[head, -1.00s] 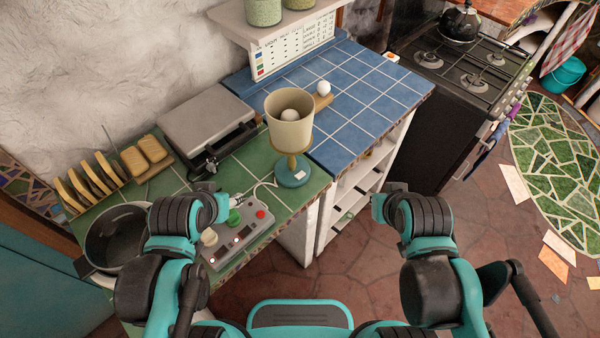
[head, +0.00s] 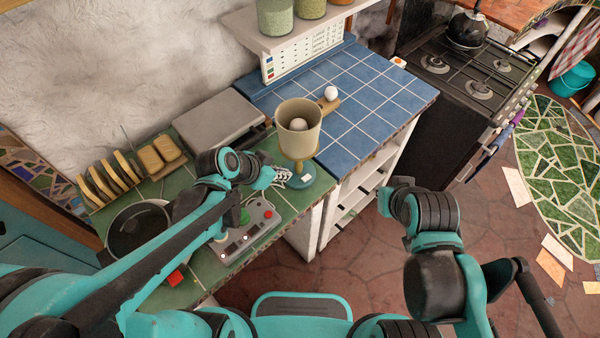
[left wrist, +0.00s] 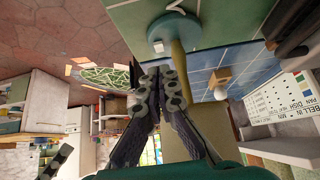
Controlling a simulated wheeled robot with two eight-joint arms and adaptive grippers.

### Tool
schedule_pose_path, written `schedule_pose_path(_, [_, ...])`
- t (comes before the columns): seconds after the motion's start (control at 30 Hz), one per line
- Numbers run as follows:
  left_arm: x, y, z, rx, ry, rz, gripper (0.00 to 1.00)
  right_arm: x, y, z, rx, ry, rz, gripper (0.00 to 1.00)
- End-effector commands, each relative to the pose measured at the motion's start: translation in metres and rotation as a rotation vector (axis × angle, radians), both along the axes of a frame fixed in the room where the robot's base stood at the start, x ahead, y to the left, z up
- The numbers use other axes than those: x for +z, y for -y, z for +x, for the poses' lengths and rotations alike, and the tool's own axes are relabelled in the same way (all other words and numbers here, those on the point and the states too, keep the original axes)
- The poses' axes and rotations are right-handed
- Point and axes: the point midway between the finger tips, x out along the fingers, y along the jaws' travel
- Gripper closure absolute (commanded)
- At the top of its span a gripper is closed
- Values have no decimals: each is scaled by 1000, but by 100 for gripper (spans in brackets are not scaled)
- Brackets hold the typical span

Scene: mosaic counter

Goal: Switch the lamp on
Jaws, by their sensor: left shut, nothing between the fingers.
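The lamp stands upright on the green tiles at the counter's front right, with a cream shade (head: 298,118), a wooden stem and a round teal base (head: 296,178). A pale bulb inside the open shade looks unlit. A small white switch (head: 306,177) sits on the base; it also shows in the left wrist view (left wrist: 158,46). My left gripper (head: 283,177) is shut and empty, just left of the base. In the left wrist view its fingertips (left wrist: 158,73) are close to the stem; contact cannot be told. My right gripper (head: 384,203) is off the counter's right side, its fingers unclear.
A control box with knobs and a red button (head: 268,214) lies under my left forearm. A grey press (head: 205,125), a toast rack (head: 110,178) and a pot (head: 138,230) stand left.

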Motion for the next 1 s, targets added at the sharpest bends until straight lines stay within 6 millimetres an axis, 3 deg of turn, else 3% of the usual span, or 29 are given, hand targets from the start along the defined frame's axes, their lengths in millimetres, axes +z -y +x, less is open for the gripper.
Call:
schedule_pose_path(0.43, [-7, 4, 3, -4, 1, 1, 100, -4, 0, 0, 0, 0, 0, 100])
schedule_pose_path(0.8, [-59, 31, 31, -5, 2, 2, 100, -31, 0, 0, 0, 0, 0, 100])
schedule_pose_path(1.0, [-76, 41, 41, -4, 1, 1, 100, -38, 0, 0, 0, 0, 0, 100])
